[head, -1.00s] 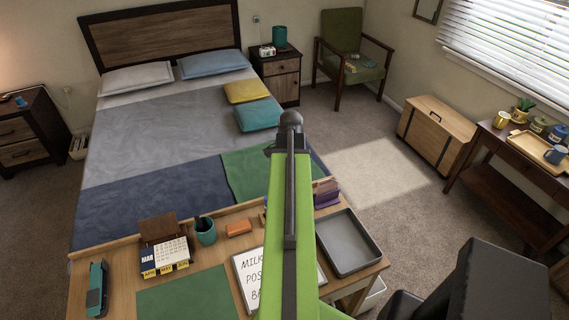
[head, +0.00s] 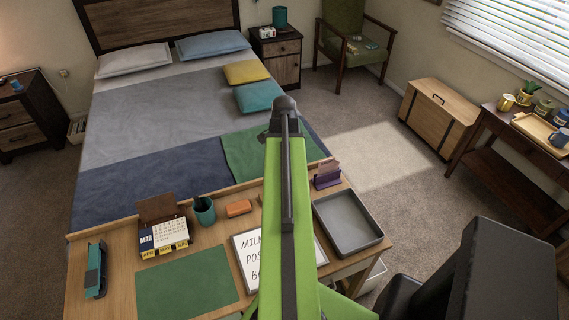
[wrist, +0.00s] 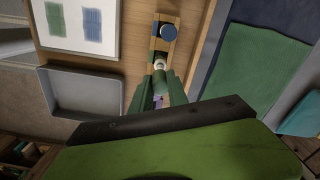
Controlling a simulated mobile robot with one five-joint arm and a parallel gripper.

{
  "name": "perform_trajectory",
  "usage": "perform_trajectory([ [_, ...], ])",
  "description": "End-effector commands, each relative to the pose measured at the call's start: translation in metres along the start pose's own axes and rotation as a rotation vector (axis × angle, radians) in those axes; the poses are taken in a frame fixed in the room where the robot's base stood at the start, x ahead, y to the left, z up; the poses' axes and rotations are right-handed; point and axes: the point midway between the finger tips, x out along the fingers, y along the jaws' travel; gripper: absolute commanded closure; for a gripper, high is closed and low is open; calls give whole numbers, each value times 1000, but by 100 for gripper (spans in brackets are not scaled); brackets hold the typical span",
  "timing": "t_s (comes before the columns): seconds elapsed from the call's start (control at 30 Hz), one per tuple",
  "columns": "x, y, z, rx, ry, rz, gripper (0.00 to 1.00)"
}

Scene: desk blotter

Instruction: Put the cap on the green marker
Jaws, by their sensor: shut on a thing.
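In the wrist view my gripper (wrist: 158,84) reaches up from the dark palm edge. Its two dark green fingers are closed on a small green piece (wrist: 161,84) that looks like the green cap. Just beyond the fingertips is a pale round end (wrist: 160,64), probably the green marker's uncapped end, at the near end of a narrow wooden block (wrist: 172,17). I cannot tell whether cap and marker touch. A round blue top (wrist: 168,31) sits farther along the block. In the head view my arm hides the gripper, block and marker.
On the desk are a grey tray (head: 346,222), a whiteboard (head: 248,260), a purple holder (head: 327,179), an orange block (head: 238,208), a teal cup (head: 204,211), a calendar (head: 163,240) and a stapler (head: 96,270). The green blotter (head: 190,285) is clear.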

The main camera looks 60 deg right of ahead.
Motion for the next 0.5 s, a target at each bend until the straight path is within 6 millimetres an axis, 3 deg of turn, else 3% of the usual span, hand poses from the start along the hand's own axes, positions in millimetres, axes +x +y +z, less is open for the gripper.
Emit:
perform_trajectory([
  [0.03, 11, 0, 0, 0, 0, 0, 100],
  [0.13, 16, 0, 0, 0, 0, 0, 100],
  [0.5, 15, 0, 0, 0, 0, 0, 100],
])
